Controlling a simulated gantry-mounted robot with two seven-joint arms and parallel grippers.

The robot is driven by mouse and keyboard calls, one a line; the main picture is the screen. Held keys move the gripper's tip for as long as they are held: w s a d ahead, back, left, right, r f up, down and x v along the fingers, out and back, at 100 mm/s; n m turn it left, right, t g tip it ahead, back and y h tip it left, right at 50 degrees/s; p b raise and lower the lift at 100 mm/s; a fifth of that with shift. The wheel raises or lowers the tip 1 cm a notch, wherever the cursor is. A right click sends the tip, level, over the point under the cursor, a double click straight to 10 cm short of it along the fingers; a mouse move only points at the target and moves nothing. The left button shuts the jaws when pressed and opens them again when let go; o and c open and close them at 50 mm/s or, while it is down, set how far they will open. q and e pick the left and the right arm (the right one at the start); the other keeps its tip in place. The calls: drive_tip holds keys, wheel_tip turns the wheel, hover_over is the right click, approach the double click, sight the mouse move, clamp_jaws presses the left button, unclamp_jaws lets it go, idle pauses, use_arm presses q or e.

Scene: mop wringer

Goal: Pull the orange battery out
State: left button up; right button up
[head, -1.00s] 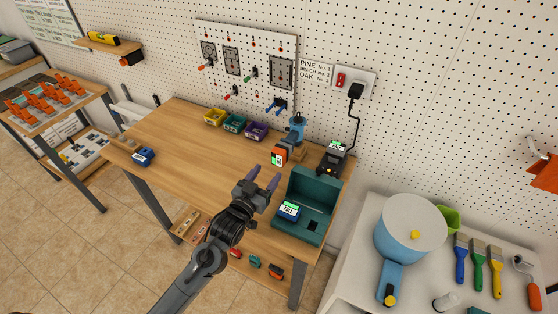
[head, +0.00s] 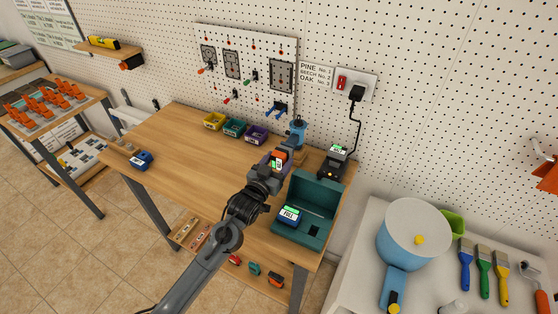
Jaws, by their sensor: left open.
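The orange battery (head: 279,159) with a white label sits at the near end of a blue drill-like tool (head: 298,133) on the wooden workbench (head: 180,150). My left gripper (head: 272,163) is open, with its fingers up at the battery. One finger shows on the battery's left side. The gripper and wrist cover the lower part of the battery, so I cannot tell whether the fingers touch it. My right gripper is not in view.
An open teal case (head: 308,203) holding a blue battery (head: 289,214) stands just right of my left gripper. A black charger (head: 334,162) stands behind it. Small bins (head: 234,127) line the back. Another blue battery (head: 141,159) lies at left. The bench middle is clear.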

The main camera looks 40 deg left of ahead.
use_arm(q)
drive_tip(key=c, duration=0.8)
drive_tip(key=shift+r, duration=0.1)
drive_tip(key=shift+s, duration=0.1)
drive_tip(key=shift+s+d+p, duration=0.1)
drive_tip(key=shift+s+p, duration=0.35)
drive_tip(key=shift+s+d+p, duration=0.2)
drive_tip(key=shift+s+p, duration=0.4)
drive_tip(key=shift+s, duration=0.4)
drive_tip(key=shift+s+d+p, duration=0.2)
drive_tip(key=shift+s+p, duration=0.35)
drive_tip(key=shift+s, duration=0.75)
